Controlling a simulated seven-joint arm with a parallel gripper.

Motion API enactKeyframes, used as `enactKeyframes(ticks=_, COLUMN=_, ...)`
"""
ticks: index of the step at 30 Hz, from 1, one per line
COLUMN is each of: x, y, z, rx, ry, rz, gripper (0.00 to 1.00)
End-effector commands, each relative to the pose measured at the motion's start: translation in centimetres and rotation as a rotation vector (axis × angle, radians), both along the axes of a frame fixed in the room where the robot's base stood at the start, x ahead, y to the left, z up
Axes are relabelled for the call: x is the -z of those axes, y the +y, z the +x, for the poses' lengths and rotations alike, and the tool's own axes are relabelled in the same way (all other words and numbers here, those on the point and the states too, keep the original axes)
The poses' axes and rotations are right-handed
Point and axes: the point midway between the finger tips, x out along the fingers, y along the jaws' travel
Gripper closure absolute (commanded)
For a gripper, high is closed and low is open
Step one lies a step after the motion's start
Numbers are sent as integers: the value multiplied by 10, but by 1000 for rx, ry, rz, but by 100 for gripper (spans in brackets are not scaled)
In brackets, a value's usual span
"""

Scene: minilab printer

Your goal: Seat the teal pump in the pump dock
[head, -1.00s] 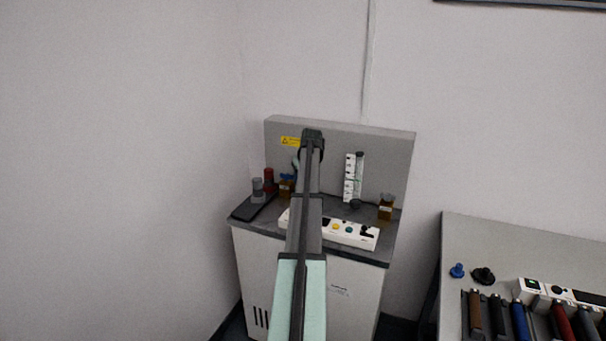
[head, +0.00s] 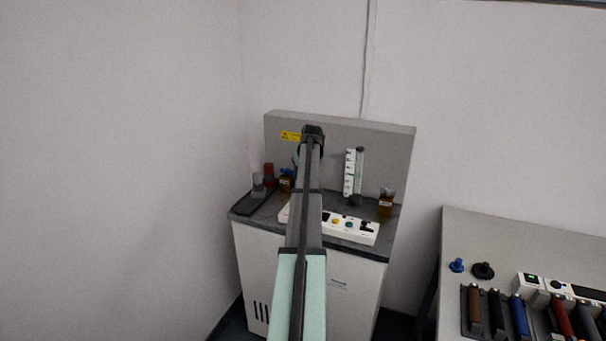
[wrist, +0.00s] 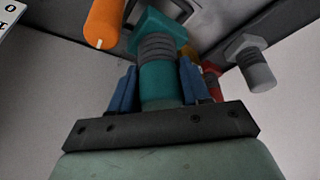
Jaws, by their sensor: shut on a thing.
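The teal pump (wrist: 160,72), with a ribbed neck and a wide angular flange, is between the blue fingers of my gripper (wrist: 158,88) in the wrist view. My gripper is shut on it. In the head view my arm hides most of the gripper and the pump. A grey pump (wrist: 250,60) and a red pump (wrist: 211,80) stand to the right of the teal one in the wrist view. In the head view the grey pump (head: 258,186) and red pump (head: 269,174) stand by a dark tray (head: 246,208) at the bench's left. I cannot clearly identify the pump dock.
An orange cylinder (wrist: 104,22) is close to the teal pump's left in the wrist view. On the bench are a white control strip (head: 350,229), an amber bottle (head: 386,205) and a flow tube (head: 354,172). A grey panel (head: 390,150) rises behind.

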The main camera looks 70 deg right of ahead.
Motion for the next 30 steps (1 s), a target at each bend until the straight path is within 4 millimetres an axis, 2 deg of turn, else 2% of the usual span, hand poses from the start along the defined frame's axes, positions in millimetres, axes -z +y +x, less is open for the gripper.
enactKeyframes(ticks=19, x=20, y=0, z=0, rx=0, ry=-1, rz=-1, gripper=98)
enactKeyframes(ticks=30, x=22, y=0, z=0, rx=0, ry=-1, rz=-1, gripper=98)
